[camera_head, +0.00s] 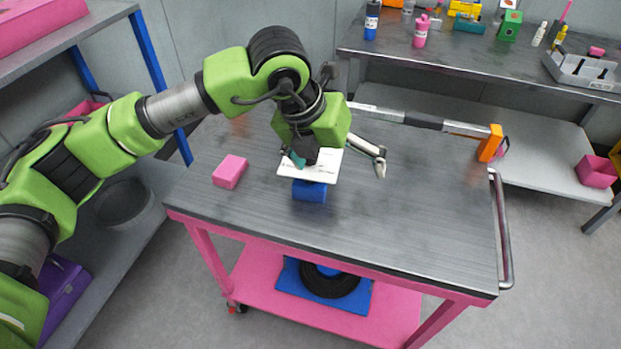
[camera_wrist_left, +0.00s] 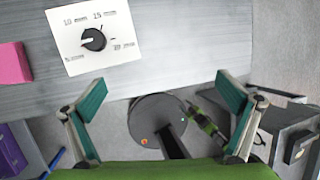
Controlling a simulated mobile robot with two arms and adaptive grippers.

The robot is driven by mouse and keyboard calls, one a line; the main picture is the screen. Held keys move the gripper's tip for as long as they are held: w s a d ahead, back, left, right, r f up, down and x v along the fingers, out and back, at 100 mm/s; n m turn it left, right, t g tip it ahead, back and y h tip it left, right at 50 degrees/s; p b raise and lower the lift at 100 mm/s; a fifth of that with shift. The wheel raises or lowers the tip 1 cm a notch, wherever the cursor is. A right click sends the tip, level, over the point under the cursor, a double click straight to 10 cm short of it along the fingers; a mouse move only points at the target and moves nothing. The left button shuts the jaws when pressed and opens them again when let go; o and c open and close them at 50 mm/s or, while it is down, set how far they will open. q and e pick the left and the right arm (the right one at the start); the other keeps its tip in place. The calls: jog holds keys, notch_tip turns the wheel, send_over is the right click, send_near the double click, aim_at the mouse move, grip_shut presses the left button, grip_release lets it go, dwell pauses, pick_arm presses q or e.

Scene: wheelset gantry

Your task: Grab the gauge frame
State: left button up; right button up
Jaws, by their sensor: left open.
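No object is clearly marked as the gauge frame, so I cannot tell which it is. A white plate (camera_head: 311,168) shows beside and under my left gripper on the cart top; in the left wrist view this plate (camera_wrist_left: 77,57) has a black dial and printed numbers. A long silver and black bar with an orange end (camera_head: 425,122) lies across the cart's far part, partly hidden by my left arm. My left gripper (camera_head: 340,160) is open and empty, fingers spread; it also shows in the left wrist view (camera_wrist_left: 160,82).
A bench (camera_head: 440,62) with bottles stands behind.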

aim_at(310, 167)
pick_arm(q)
jog(key=w+a+r+n+t+y, duration=0.1)
jog(key=w+a+r+y, duration=0.2)
jog(key=a, duration=0.4)
jog(key=p+x, duration=0.1)
jog(key=x, duration=0.3)
jog(key=w+p+x, duration=0.1)
jog(key=x, duration=0.4)
jog(key=shift+w+r, duration=0.15)
jog(key=shift+r, duration=0.15)
jog(key=shift+w+f, duration=0.1)
jog(key=shift+f, duration=0.25)
jog(key=shift+w+d+f+p, duration=0.25)
jog(key=shift+f+p, duration=0.15)
jog(key=shift+p, duration=0.2)
jog(key=p+x, duration=0.1)
jog(key=x, duration=0.2)
jog(key=shift+w+d+f+p, duration=0.1)
jog(key=shift+w+f+p, duration=0.15)
jog(key=shift+w+p, duration=0.15)
jog(key=shift+f, duration=0.4)
jog(key=shift+t, duration=0.3)
jog(key=c, duration=1.2)
